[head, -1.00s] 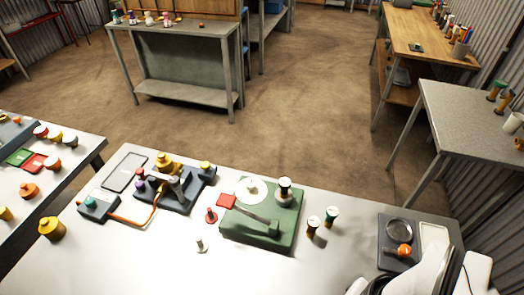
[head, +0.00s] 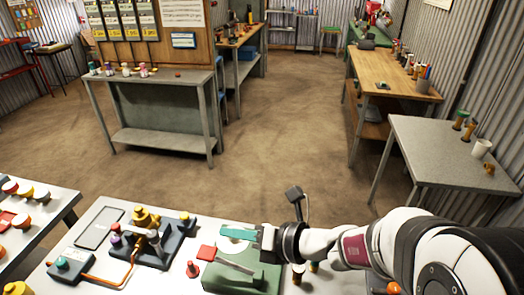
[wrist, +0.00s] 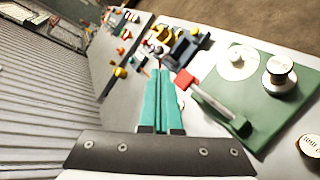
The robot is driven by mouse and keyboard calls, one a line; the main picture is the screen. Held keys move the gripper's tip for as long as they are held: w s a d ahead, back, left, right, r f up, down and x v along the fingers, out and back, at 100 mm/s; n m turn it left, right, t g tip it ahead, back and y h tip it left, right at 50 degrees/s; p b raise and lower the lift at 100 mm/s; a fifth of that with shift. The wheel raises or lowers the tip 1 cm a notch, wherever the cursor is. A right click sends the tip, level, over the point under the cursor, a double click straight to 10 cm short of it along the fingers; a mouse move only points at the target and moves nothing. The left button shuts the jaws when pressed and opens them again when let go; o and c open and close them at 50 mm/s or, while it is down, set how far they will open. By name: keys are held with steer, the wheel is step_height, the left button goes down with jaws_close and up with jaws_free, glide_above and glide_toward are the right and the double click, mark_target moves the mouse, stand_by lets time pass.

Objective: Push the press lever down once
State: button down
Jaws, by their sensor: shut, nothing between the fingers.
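The press is a green base (head: 240,281) on the white table, with a grey lever (head: 236,267) ending in a red pad (head: 206,252). The wrist view also shows the green base (wrist: 262,110), the lever (wrist: 214,98) and the red pad (wrist: 184,79). My gripper (head: 224,234) has teal fingers, shut and empty, over the far part of the press. In the wrist view my gripper (wrist: 160,72) points just left of the red pad, with a visible gap. My gripper hides part of the base and its round fittings in the head view.
A dark fixture with yellow knobs (head: 145,216) and a box with a teal button (head: 63,264) stand further left. Bare table lies left of the peg.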

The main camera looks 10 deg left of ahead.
mark_target(215, 257)
steer(key=shift+w+f+m+t, duration=0.15)
steer(key=shift+w+m+t, duration=0.15)
steer(key=shift+w+m, duration=0.25)
steer(key=a+f, duration=0.3)
steer(key=f, duration=0.5)
steer(key=shift+a, duration=0.2)
steer(key=shift+s+f, duration=0.1)
steer(key=shift+f, duration=0.05)
stand_by(1.5)
steer(key=shift+a+f, duration=0.15)
steer(key=shift+f, duration=0.15)
steer(key=shift+a+f, duration=0.25)
steer(key=shift+f, duration=0.35)
steer(key=shift+a+f, duration=0.25)
steer(key=shift+f, duration=0.35)
steer(key=shift+a+f, duration=0.25)
steer(key=shift+f, duration=0.35)
stand_by(2.0)
steer(key=shift+d+r, duration=0.3)
steer(key=shift+r, duration=0.45)
steer(key=shift+d+r, duration=0.3)
steer(key=shift+r, duration=0.4)
steer(key=shift+d+r, duration=0.3)
steer(key=shift+r, duration=0.45)
